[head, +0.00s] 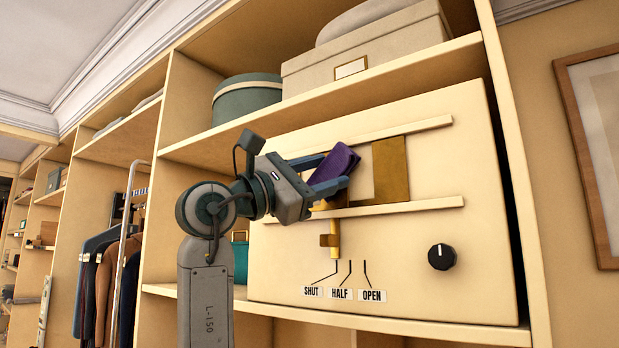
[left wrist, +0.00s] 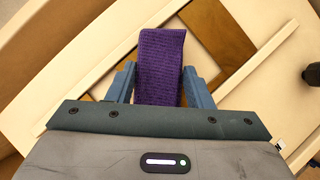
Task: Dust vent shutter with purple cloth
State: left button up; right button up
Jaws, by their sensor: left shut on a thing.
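My left gripper (head: 330,178) is shut on the purple cloth (head: 337,166), a folded dark strip between its two blue fingers. The cloth also shows in the left wrist view (left wrist: 161,60), jutting out past the fingertips. The vent shutter is a brown-gold panel (head: 391,168) between two cream rails on a cream front panel. The cloth and gripper are in front of its left part, and part of it is hidden there. I cannot tell whether the cloth touches it. My right gripper is in neither view.
Below the rails is a brass lever (head: 332,240) above the labels SHUT, HALF and OPEN, near the SHUT side. A black knob (head: 441,257) sits at the right. A green round box (head: 247,98) and a beige box (head: 362,55) stand on the shelf above. Clothes (head: 105,272) hang at left.

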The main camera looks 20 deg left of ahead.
pick_arm(q)
jog(key=shift+s+d, duration=0.25)
jog(key=shift+d, duration=0.45)
jog(key=a, duration=0.1)
jog(key=w+a, duration=0.1)
jog(key=a, duration=0.2)
jog(key=shift+w, duration=0.25)
jog(key=shift+s, duration=0.1)
jog(key=shift+s+a+f+b, duration=0.15)
jog(key=shift+s+b, duration=0.15)
jog(key=shift+s, duration=0.1)
jog(key=s, duration=0.1)
jog(key=s+a, duration=0.1)
jog(key=s, duration=0.1)
jog(key=s+b, duration=0.1)
jog(key=shift+s+a, duration=0.15)
jog(key=shift+a, duration=0.15)
